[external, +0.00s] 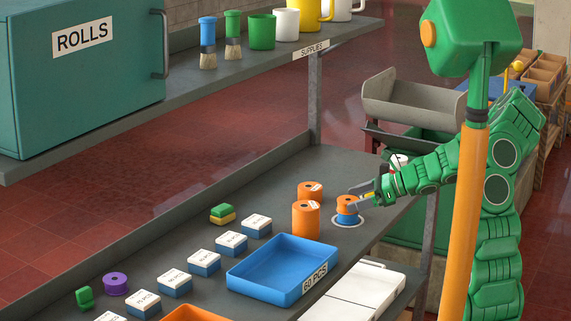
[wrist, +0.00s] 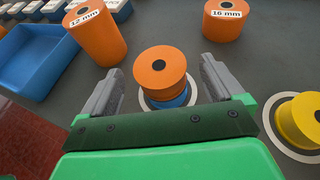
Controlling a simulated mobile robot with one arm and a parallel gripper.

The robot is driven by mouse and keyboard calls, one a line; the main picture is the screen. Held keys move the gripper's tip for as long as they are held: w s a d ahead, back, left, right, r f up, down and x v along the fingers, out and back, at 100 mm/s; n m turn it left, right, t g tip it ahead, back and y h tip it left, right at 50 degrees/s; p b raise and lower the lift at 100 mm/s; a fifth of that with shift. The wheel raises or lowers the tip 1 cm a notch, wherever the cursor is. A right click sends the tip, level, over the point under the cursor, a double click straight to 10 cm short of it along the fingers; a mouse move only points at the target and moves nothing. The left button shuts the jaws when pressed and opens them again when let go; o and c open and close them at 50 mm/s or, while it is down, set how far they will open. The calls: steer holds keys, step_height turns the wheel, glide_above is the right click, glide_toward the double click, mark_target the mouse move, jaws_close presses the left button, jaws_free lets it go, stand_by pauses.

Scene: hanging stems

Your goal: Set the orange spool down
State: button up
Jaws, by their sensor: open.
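The orange spool (external: 346,203) rests on top of a blue spool (external: 347,218), which stands on a white ring marked on the grey bench. In the wrist view the orange spool (wrist: 158,72) sits between the fingers of my gripper (wrist: 160,66), with the blue spool (wrist: 170,100) partly showing under it. A gap shows between the spool and each finger. In the external view my gripper (external: 366,194) reaches in from the right at the spool's height. It is open, and nothing is held.
A taller orange 12 mm spool (wrist: 96,38) and an orange 16 mm spool (wrist: 222,22) stand nearby. A yellow spool (wrist: 301,120) stands on a ring at the right. A blue tray (external: 270,265) and several white-and-blue boxes (external: 231,242) occupy the bench.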

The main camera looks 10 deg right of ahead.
mark_target(349, 200)
steer(key=shift+x, duration=1.4)
steer(key=c, duration=1.2)
steer(key=shift+o, duration=0.2)
steer(key=shift+r, duration=0.45)
step_height(349, 200, up, 2)
steer(key=shift+r, duration=0.1)
steer(key=s+d+r, duration=0.2)
steer(key=s+r, duration=0.7)
steer(key=s, duration=0.4)
steer(key=shift+s+d+r, duration=0.3)
steer(key=shift+r, duration=0.1)
